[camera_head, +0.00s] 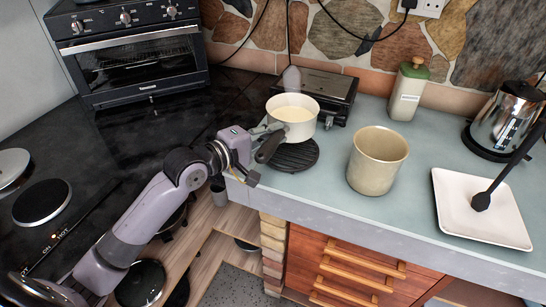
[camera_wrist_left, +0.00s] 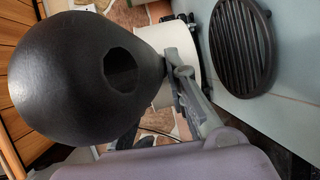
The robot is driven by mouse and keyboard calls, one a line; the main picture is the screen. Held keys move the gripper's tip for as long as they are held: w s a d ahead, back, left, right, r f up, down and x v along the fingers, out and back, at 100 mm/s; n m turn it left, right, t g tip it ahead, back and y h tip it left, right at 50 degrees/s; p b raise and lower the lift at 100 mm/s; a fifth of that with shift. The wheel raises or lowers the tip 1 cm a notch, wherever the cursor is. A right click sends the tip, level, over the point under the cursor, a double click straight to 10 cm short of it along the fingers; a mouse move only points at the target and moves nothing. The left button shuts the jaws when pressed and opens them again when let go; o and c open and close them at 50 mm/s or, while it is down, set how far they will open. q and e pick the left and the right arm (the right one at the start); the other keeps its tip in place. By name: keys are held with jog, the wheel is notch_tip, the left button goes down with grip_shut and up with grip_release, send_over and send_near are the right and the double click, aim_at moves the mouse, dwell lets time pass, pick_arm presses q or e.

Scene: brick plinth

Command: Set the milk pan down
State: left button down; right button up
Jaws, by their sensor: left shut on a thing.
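The milk pan (camera_head: 293,112) is cream with a dark handle (camera_head: 268,148) and looks pale inside. My left gripper (camera_head: 254,139) is shut on the handle near the counter's left corner. In the left wrist view the handle's rounded end (camera_wrist_left: 60,85), with a hole, looms close, and the cream pan body (camera_wrist_left: 172,48) shows behind it. The pan looks nearly upright and overlaps the far edge of a black ribbed round trivet (camera_head: 292,155) in the head view. The trivet also shows in the wrist view (camera_wrist_left: 240,48), bare. I cannot tell the pan's exact height.
A dark grill press (camera_head: 325,93) stands just behind the pan. A beige canister (camera_head: 377,161) stands right of the trivet. Farther right are a bottle (camera_head: 407,91), a kettle (camera_head: 505,118) and a white square plate (camera_head: 492,222) with a black utensil (camera_head: 482,200). Front counter between canister and plate is clear.

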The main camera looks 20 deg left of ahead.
pick_arm(q)
jog(key=shift+f, duration=3.55)
jog(key=shift+f, duration=0.1)
jog(key=c, duration=1.6)
grip_release()
jog(key=shift+f, duration=0.15)
jog(key=shift+o, duration=0.2)
jog(key=b+v, duration=0.1)
jog(key=v, duration=1.1)
jog(key=shift+r+b, duration=0.2)
jog(key=shift+b, duration=0.1)
